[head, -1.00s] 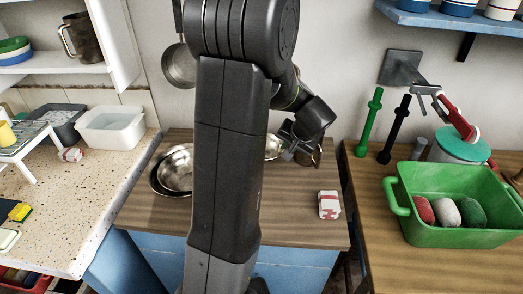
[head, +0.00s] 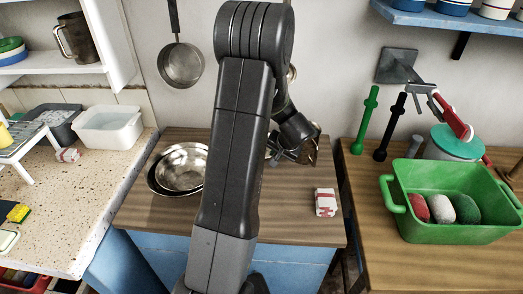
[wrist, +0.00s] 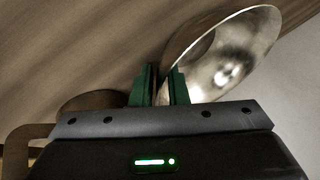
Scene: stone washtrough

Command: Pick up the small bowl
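The small bowl is a shiny metal bowl (wrist: 232,48), seen at the upper right in the wrist view. Its near rim reaches down between the two green fingertips of my gripper (wrist: 160,87). A narrow gap shows between the fingers, so they look open around the rim. In the head view my gripper (head: 284,155) is low over the back of the wooden counter. My arm hides most of the small bowl there; only a sliver shows beside the gripper.
Larger nested metal bowls (head: 183,168) stand left of my arm. A brown mug (wrist: 92,101) is close beside the gripper. A red-and-white packet (head: 325,202) lies on the counter's right. A pan (head: 181,66) hangs on the wall. A green tub (head: 450,235) stands right.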

